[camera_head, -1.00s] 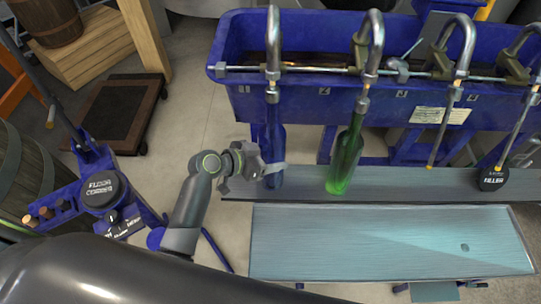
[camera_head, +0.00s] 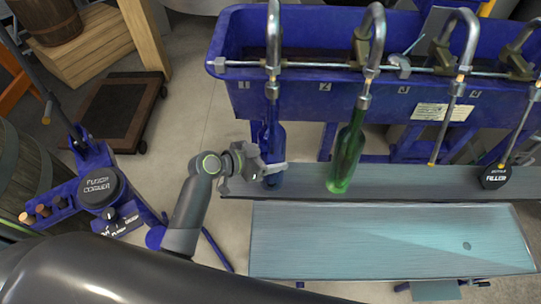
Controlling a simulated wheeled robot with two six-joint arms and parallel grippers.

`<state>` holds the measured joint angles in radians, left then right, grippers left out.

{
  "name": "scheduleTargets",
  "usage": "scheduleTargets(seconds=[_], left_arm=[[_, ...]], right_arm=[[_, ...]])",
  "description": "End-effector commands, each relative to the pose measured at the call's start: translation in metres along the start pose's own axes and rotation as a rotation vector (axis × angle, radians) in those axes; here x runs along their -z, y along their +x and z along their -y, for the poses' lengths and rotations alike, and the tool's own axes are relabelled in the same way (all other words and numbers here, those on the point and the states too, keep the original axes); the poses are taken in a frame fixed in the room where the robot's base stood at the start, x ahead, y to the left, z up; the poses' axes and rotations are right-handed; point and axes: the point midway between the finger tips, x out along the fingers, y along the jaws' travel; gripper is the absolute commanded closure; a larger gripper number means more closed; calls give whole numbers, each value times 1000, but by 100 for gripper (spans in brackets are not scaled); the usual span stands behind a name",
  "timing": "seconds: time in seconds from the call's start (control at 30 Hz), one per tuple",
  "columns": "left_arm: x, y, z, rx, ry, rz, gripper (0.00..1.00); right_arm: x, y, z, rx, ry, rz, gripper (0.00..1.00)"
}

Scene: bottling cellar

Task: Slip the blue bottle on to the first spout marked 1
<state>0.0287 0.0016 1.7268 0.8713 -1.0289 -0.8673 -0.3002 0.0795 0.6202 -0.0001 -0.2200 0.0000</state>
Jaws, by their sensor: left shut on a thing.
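The blue bottle (camera_head: 272,141) is upright under the first spout (camera_head: 273,50) at the left end of the blue filler trough. Its neck is in line with the spout's lower end and meets it in the picture. I cannot tell how far the spout reaches inside. My left gripper (camera_head: 273,173) is shut on the lower part of the blue bottle, coming in from the left. The gripper hides part of the bottle's base, so I cannot tell whether it touches the grey shelf (camera_head: 425,178). My right gripper is not in view.
A green bottle (camera_head: 346,153) hangs tilted on the second spout (camera_head: 371,45), close to the right. More spouts (camera_head: 459,45) follow along the blue trough (camera_head: 320,103). A pale bench top (camera_head: 390,240) lies in front, clear. A blue floor corker (camera_head: 100,187) stands at left.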

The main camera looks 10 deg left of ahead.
Motion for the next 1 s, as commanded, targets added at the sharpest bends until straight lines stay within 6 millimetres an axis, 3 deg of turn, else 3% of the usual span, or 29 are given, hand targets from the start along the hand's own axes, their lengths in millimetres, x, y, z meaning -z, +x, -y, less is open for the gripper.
scheduleTargets(seconds=[0.3, 0.33, 0.5, 1.0], left_arm=[[-3, 2, 0, 0, 1, -4, 74], [-3, 2, 0, 0, 1, -4, 36], [-3, 2, 0, 0, 1, -3, 13], [-6, -2, 0, 1, 0, 2, 12]], right_arm=[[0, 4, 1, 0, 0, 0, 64], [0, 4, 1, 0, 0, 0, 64], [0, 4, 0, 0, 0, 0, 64], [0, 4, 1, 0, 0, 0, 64]])
